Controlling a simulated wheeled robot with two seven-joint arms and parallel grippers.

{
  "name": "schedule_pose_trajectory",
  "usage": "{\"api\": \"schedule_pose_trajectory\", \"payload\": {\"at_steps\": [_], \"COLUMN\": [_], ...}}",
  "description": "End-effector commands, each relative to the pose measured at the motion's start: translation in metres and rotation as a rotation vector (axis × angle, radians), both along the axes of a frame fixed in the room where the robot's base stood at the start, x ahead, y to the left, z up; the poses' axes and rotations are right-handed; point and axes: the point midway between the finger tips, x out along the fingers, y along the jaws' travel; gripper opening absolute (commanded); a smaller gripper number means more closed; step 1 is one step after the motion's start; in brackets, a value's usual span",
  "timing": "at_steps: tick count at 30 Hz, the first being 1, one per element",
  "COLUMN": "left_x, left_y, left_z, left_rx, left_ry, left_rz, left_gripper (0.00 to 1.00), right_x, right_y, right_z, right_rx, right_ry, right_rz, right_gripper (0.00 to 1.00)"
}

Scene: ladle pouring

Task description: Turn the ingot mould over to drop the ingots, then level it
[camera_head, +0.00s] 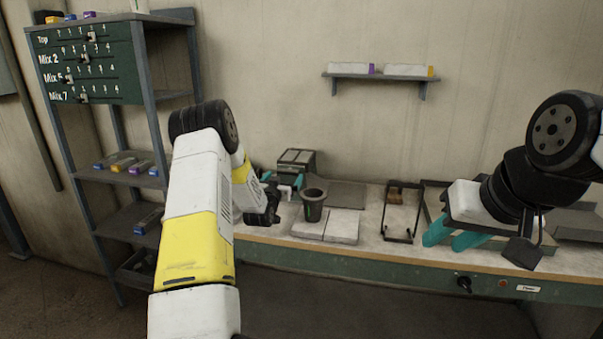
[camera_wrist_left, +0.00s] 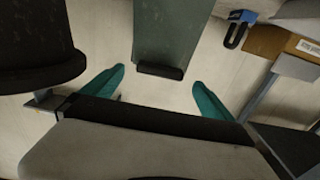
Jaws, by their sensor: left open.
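The ingot mould seems to be the dark box-shaped thing with pale top panels (camera_head: 297,158) at the back left of the bench. My left gripper (camera_head: 283,180) is in front of it, its teal fingers apart. In the left wrist view, a grey-green block with a dark end (camera_wrist_left: 160,38), perhaps part of the mould, lies ahead between the open fingers of my left gripper (camera_wrist_left: 158,88), with clear gaps on both sides. I see no ingots clearly in the mould. My right gripper (camera_head: 455,238) is over the bench's right side, fingers apart and nothing seen between them.
A dark wire stand (camera_head: 401,222) is mid-bench. A shelf rack (camera_head: 151,100) stands left. A wall shelf (camera_head: 375,76) holds white boxes.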

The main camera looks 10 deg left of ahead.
Motion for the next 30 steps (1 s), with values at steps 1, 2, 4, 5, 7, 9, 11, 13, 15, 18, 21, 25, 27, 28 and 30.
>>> {"api": "schedule_pose_trajectory", "payload": {"at_steps": [1,2,4,5,7,9,11,13,15,18,21,25,27,28,30], "left_x": [0.009,0.014,0.026,0.031,0.041,0.048,0.053,0.057,0.059,0.059,0.059,0.059,0.059,0.058,0.058], "left_y": [-0.001,-0.001,-0.001,-0.002,-0.002,-0.002,-0.003,-0.003,-0.003,-0.003,-0.003,-0.002,-0.002,-0.002,-0.002], "left_z": [0.0,0.0,0.0,0.0,0.0,0.0,0.0,0.0,0.0,0.0,0.0,0.0,0.0,0.0,0.0], "left_rx": [0.0,0.0,0.0,0.0,0.0,0.0,0.0,-0.001,-0.001,-0.001,-0.001,-0.001,-0.001,-0.001,0.0], "left_ry": [-0.001,-0.002,-0.001,-0.001,0.0,0.001,0.0,0.002,0.002,0.002,0.002,0.002,0.002,0.002,0.002], "left_rz": [-0.001,-0.001,-0.001,0.0,-0.001,-0.001,-0.001,-0.001,0.0,0.0,0.0,0.0,0.0,0.0,0.0], "left_gripper": [0.98,0.98,0.98,0.98,0.98,0.98,0.98,0.98,0.98,0.98,0.98,0.77,0.63,0.57,0.43], "right_x": [0.0,0.0,0.0,0.0,0.0,0.0,0.0,0.0,0.0,0.0,0.0,0.0,0.0,0.0,0.0], "right_y": [0.0,0.0,0.0,0.0,0.0,0.0,0.0,0.0,0.0,0.0,0.0,0.0,0.0,0.0,0.0], "right_z": [0.0,0.0,0.0,0.0,0.0,0.0,0.0,0.0,0.0,0.0,0.0,0.0,0.0,0.0,0.0], "right_rx": [0.0,0.0,0.0,0.0,0.0,0.0,0.0,0.0,0.0,0.0,0.0,0.0,0.0,0.0,0.0], "right_ry": [0.0,0.0,0.0,0.0,0.0,0.0,0.0,0.0,0.0,0.0,0.0,0.0,0.0,0.0,0.0], "right_rz": [0.0,0.0,0.0,0.0,0.0,0.0,0.0,0.0,0.0,0.0,0.0,0.0,0.0,0.0,0.0], "right_gripper": [0.36,0.36,0.36,0.36,0.36,0.36,0.36,0.36,0.36,0.36,0.36,0.36,0.36,0.36,0.36]}}
